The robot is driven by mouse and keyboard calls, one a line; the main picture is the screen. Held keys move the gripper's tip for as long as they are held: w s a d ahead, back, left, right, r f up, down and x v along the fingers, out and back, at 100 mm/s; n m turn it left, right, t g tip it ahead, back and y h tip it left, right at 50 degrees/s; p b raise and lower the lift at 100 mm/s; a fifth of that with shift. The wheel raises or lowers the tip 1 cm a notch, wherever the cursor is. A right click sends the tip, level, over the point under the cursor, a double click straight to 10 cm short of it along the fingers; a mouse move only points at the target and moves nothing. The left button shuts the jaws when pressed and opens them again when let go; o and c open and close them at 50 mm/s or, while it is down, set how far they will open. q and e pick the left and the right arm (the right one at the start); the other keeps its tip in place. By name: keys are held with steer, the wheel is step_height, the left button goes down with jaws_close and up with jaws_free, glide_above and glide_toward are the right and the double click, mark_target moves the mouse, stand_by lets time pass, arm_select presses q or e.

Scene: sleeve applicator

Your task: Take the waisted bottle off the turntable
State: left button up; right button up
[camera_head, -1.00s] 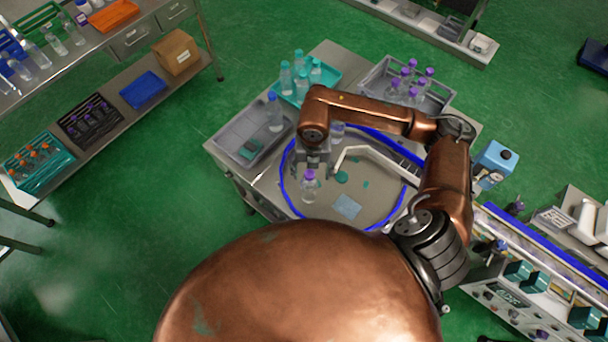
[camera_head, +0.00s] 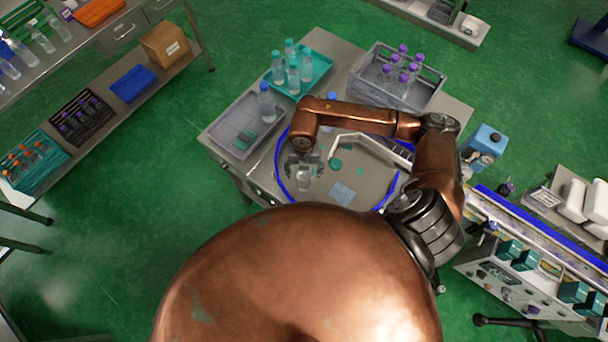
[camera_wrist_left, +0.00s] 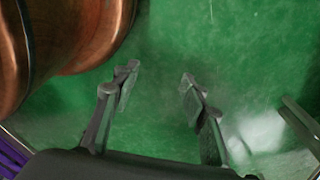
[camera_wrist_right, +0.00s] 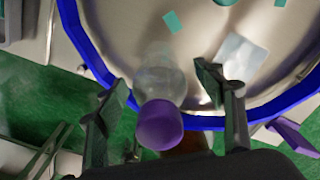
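A clear bottle with a purple cap, which looks like the waisted bottle (camera_head: 304,182), stands near the front of the round turntable (camera_head: 372,181) with its blue rim. My right gripper (camera_head: 303,165) is over it and hides its cap in the head view. In the right wrist view, the purple cap (camera_wrist_right: 159,126) and clear body lie between the fingers of my right gripper (camera_wrist_right: 168,100), which are apart with a gap on each side. My left gripper (camera_wrist_left: 158,85) is open and empty over green floor, outside the head view.
A pale guide rail (camera_head: 365,143) and a pale square patch (camera_head: 342,193) are on the turntable. Behind it are a grey tray (camera_head: 232,125), a teal tray (camera_head: 320,68) of bottles and a grey crate (camera_head: 425,101) of purple-capped bottles. A conveyor (camera_head: 530,237) is at right.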

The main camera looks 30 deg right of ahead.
steer(key=c, duration=1.5)
steer(key=shift+r, duration=0.1)
steer(key=shift+c, duration=0.2)
